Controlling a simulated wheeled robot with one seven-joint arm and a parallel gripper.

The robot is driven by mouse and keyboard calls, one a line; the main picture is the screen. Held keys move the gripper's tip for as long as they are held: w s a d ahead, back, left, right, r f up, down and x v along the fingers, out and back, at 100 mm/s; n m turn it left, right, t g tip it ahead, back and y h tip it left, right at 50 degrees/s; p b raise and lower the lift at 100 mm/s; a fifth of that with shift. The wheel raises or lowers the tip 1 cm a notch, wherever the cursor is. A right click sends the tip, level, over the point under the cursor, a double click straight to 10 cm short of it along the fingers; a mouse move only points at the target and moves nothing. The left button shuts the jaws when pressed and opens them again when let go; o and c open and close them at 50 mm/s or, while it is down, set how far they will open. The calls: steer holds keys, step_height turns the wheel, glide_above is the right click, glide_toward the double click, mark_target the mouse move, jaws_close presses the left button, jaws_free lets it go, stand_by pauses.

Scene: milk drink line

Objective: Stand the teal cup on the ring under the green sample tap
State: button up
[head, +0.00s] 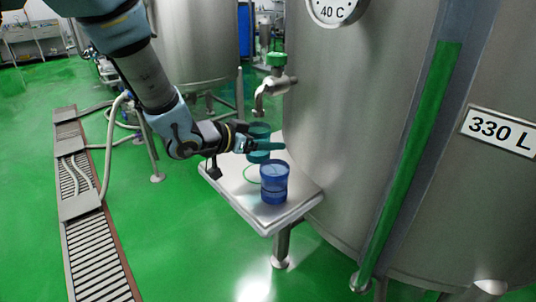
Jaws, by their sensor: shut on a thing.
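The teal cup (259,131) is upright over the steel shelf, below and near the spout of the green sample tap (277,61). My gripper (268,147) reaches in from the left and is shut on the cup, crossing in front of its middle.
The blue cup (273,186) stands on the shelf (296,204) close in front of my gripper. The large tank (345,130) with a 330 L plate walls off the right. A floor drain (90,240) runs at left. The shelf's front left is bare.

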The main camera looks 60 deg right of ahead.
mark_target(268, 157)
step_height(268, 157, down, 4)
steer(key=shift+s+r, duration=0.1)
steer(key=shift+d+f+p, duration=0.2)
steer(key=shift+f+p, duration=0.15)
steer(key=shift+f, duration=0.15)
steer(key=shift+f, duration=0.2)
steer(key=o, duration=1.3)
